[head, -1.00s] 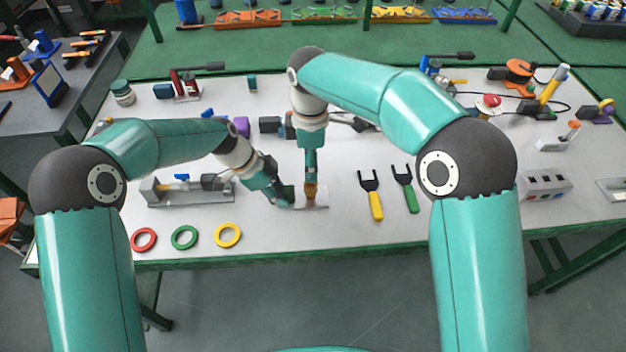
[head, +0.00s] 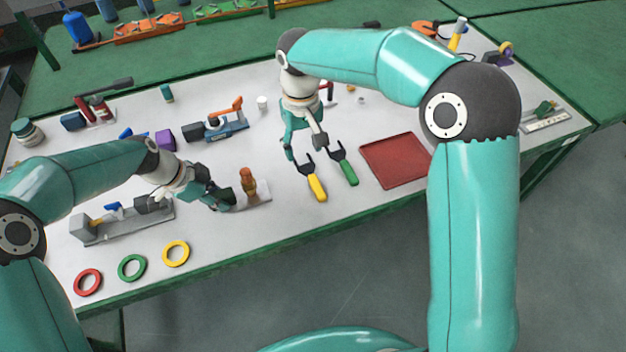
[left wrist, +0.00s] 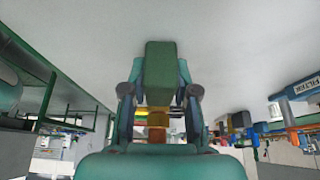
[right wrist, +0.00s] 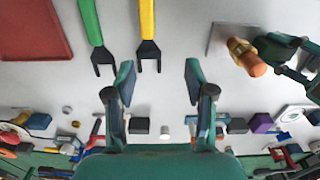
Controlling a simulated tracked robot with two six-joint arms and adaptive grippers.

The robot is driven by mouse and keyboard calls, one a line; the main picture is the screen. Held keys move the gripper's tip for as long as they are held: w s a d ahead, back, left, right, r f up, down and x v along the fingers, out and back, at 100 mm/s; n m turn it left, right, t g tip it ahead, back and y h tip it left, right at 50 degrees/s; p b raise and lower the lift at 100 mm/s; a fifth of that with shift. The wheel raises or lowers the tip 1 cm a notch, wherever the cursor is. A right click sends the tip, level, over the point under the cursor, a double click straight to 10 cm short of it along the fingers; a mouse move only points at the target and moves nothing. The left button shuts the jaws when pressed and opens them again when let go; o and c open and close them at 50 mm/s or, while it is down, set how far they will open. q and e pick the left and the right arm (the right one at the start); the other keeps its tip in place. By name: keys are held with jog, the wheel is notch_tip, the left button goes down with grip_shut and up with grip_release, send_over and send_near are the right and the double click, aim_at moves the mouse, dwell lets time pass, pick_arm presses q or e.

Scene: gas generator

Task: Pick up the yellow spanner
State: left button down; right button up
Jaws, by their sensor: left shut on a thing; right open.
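The yellow spanner (head: 316,187) lies on the white table near its front edge, with its dark forked end pointing away from me. It also shows in the right wrist view (right wrist: 147,22), with its fork just beyond the space between my fingers. The green spanner (head: 348,171) lies to its right, and also shows in the right wrist view (right wrist: 92,22). My right gripper (head: 303,146) is open and empty, above the table by the forked ends. My left gripper (head: 224,198) is shut on a dark green block (left wrist: 160,73), beside an orange-brown fitting (head: 247,180) on a plate.
Red, green and yellow rings (head: 176,254) lie at the front left. A grey fixture (head: 125,226) stands behind them. A dark red mat (head: 394,160) lies right of the spanners. An orange-and-blue tool (head: 228,122) stands further back. The table's front edge (head: 300,238) is clear.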

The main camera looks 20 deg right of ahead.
jog(key=d, duration=0.3)
send_over(313, 178)
notch_tip(313, 178, down, 6)
jog(key=shift+w+d+r, duration=0.1)
jog(key=shift+w, duration=0.05)
jog(key=shift+s+f, duration=0.2)
jog(key=shift+f, duration=2.8)
grip_shut()
